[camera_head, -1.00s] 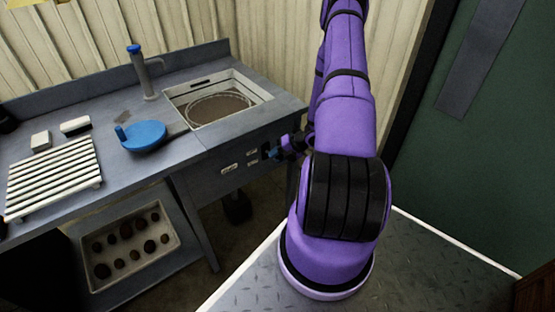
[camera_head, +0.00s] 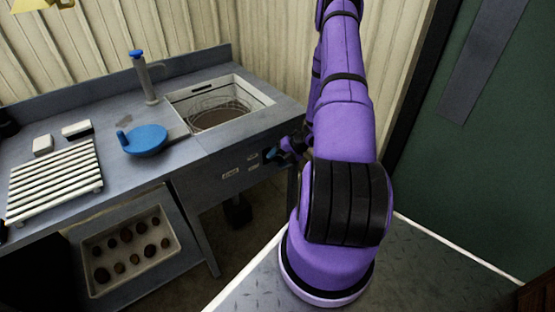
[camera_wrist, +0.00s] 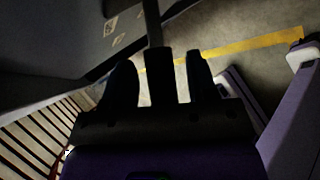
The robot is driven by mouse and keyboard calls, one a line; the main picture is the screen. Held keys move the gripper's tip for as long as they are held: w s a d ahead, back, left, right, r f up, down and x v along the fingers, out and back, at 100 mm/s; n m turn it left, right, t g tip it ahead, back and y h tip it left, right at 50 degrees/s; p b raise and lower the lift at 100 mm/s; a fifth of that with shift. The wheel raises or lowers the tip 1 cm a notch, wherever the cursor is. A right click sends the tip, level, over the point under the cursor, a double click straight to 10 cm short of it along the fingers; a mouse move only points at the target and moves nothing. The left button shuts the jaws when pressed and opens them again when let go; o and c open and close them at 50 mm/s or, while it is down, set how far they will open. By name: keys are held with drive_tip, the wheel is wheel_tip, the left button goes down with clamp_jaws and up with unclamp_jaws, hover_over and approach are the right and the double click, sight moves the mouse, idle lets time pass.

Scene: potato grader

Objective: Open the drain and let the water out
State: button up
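The sink basin (camera_head: 258,97) is set into the right end of the grey bench. Brown water (camera_head: 215,118) lies low in it, under a wire basket (camera_head: 222,101). A small blue part, perhaps the drain handle (camera_head: 271,154), shows on the bench's front panel below the sink. My gripper (camera_head: 284,156) is beside it, small and partly hidden by my arm. In the dark wrist view, my gripper's fingers (camera_wrist: 160,80) are apart. A dark bar (camera_wrist: 153,25) stands between them, with light gaps on both sides. I cannot tell whether this bar is the drain handle.
A blue round pan (camera_head: 146,140), a tap-like post (camera_head: 145,80) and a white slatted rack (camera_head: 55,178) stand on the bench. A tray of potatoes (camera_head: 172,236) is on the shelf below. A green door (camera_head: 465,160) is at right. Yellow floor tape (camera_wrist: 250,47) shows in the wrist view.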

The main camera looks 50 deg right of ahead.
drive_tip(key=v, duration=1)
drive_tip(key=shift+s+d+r, duration=0.15)
drive_tip(key=shift+d+r, duration=0.05)
drive_tip(key=shift+r, duration=0.1)
